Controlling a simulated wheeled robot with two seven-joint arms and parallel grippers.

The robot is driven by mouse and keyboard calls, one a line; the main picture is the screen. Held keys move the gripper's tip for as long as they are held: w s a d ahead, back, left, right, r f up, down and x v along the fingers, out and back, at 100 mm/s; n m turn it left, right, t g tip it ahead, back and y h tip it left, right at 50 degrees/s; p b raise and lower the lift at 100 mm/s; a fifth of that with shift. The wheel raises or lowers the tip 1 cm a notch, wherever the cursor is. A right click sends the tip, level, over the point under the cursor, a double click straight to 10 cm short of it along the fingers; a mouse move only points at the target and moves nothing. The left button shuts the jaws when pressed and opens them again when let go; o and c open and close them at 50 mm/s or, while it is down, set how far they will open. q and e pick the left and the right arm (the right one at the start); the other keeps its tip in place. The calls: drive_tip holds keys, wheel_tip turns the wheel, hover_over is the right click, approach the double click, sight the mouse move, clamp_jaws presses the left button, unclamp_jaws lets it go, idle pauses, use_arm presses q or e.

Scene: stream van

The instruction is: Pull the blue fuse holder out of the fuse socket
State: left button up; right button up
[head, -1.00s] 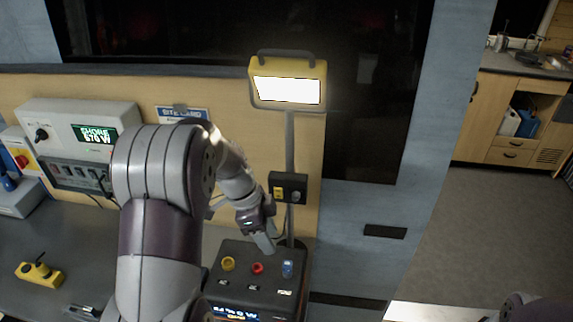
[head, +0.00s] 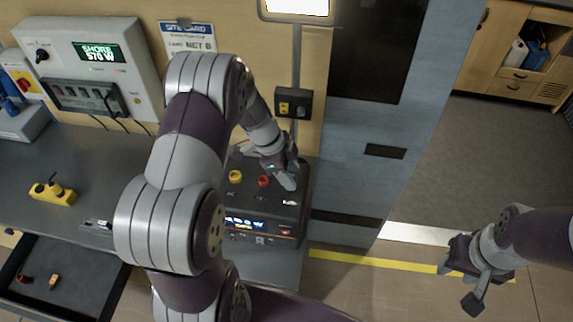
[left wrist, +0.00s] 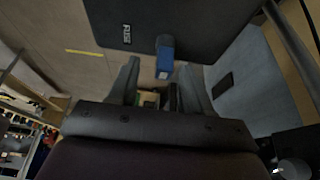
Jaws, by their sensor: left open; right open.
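The blue fuse holder (left wrist: 165,58) shows in the left wrist view, standing out from the dark box face beside a FUSE label. My left gripper has one finger on each side of it in that view; I cannot tell whether they touch it. In the head view my left gripper (head: 286,176) is over the right part of the black box (head: 262,207) and hides the blue holder. My left gripper is open. My right gripper (head: 464,280) is open and empty at the right, over the floor.
A yellow knob (head: 235,176) and a red knob (head: 264,181) sit on the box left of my left gripper. A lamp post (head: 296,60) with a small switch box (head: 293,103) rises behind. An open drawer (head: 75,285) and a yellow device (head: 52,192) are at left.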

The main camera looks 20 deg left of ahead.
use_arm(q)
drive_tip(key=shift+w+a, duration=0.1)
drive_tip(key=shift+w+f, duration=0.1)
drive_tip(key=shift+w, duration=0.1)
clamp_jaws()
drive_tip(key=shift+s, duration=0.1)
use_arm(e)
drive_tip(key=shift+w, duration=0.2)
use_arm(q)
drive_tip(key=shift+r, duration=0.3)
drive_tip(key=shift+r+p, duration=0.4)
drive_tip(key=shift+r, duration=0.1)
drive_tip(key=shift+r+p, duration=0.35)
drive_tip(key=shift+r, duration=0.3)
use_arm(e)
drive_tip(key=shift+r, duration=0.65)
